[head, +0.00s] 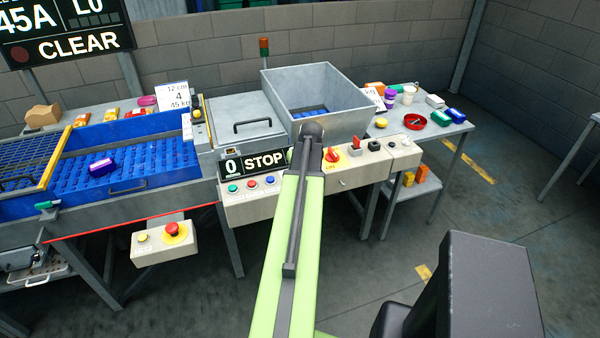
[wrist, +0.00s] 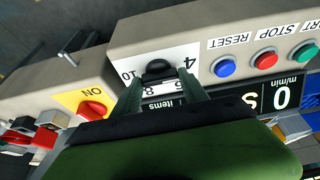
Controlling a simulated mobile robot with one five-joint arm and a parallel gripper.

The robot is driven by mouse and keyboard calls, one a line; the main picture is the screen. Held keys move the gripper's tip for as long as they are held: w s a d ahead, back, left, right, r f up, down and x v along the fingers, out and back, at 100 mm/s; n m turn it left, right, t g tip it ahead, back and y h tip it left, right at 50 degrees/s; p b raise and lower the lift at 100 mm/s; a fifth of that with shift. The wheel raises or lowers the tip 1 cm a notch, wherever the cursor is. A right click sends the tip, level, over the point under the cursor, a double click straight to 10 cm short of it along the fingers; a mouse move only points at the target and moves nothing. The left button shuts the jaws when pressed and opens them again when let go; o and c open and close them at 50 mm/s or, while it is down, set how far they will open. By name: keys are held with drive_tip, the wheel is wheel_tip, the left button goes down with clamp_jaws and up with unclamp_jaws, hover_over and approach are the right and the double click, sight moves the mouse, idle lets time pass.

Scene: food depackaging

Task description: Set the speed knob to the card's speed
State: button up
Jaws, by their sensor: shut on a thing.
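The speed knob (wrist: 158,68) is a black dial on a white scale plate in the wrist view, with 4, 6, 8 and 10 printed around it upside down. My gripper (wrist: 163,82) is shut on this knob, one finger on each side. I cannot tell clearly which number the knob points to. In the head view my arm covers the knob and the fingers. A white card (head: 175,97) at the back left reads "12 cm, 4, 45 kg". The display (head: 254,162) reads 0 and STOP; its 0 m/min part (wrist: 281,97) shows in the wrist view.
Blue, red and green buttons (wrist: 265,59) sit beside the knob. A red switch (head: 333,155) on yellow, marked ON, is close on the other side. A grey hopper (head: 318,93) rises behind the panel. A second card (head: 373,98) is partly hidden.

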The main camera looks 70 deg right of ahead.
drive_tip(key=o, duration=1.3)
drive_tip(key=shift+d, duration=0.15)
drive_tip(key=shift+o, duration=0.4)
drive_tip(key=shift+r, duration=0.1)
drive_tip(key=p+v, duration=1.6)
drive_tip(key=v, duration=0.1)
drive_tip(key=shift+s, duration=0.1)
